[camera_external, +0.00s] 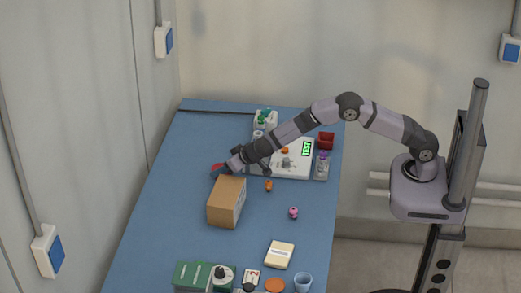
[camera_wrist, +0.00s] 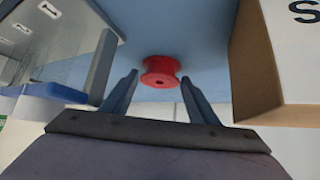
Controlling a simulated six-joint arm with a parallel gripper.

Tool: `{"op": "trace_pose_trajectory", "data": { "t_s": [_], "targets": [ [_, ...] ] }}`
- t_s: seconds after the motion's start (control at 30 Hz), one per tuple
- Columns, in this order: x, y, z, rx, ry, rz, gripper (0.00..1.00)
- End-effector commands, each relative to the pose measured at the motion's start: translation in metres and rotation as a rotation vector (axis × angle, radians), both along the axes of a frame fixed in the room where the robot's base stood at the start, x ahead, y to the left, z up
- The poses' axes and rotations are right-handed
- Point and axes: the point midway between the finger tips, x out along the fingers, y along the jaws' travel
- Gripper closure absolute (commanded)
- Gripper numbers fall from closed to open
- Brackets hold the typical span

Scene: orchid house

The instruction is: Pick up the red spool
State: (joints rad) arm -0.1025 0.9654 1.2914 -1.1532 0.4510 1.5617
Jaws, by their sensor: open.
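The red spool (camera_wrist: 160,72) lies on the blue table, centred ahead of my gripper in the wrist view. In the external view the red spool (camera_external: 217,167) shows only in part, beside the gripper and behind the cardboard box. My gripper (camera_wrist: 160,90) is open, with one finger on each side of the spool's line in the wrist view. I see no contact between the fingers and the spool. In the external view my gripper (camera_external: 232,164) is low over the table, just behind the box.
The cardboard box (camera_external: 227,201) stands close to my gripper; it also fills the right of the wrist view (camera_wrist: 262,60). A white device with a green display (camera_external: 295,168), a red container (camera_external: 326,139) and small bottles stand to the right. The blue table (camera_external: 170,215) is clear left of the box.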

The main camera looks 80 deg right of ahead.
Motion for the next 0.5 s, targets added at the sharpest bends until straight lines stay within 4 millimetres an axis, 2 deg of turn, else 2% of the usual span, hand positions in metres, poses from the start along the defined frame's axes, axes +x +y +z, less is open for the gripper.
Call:
{"op": "trace_pose_trajectory", "data": {
  "t_s": [0.07, 0.17, 0.2, 0.5],
  "targets": [
    [-0.0001, 0.0000, -0.0001, 0.000, 0.000, 0.000, 0.46],
    [-0.0001, 0.0001, 0.0000, 0.000, 0.000, 0.000, 0.70],
    [-0.0002, 0.0001, 0.0001, 0.000, 0.000, 0.000, 0.73],
    [0.0000, 0.0002, 0.0019, 0.000, -0.001, -0.001, 0.73]
  ]
}}
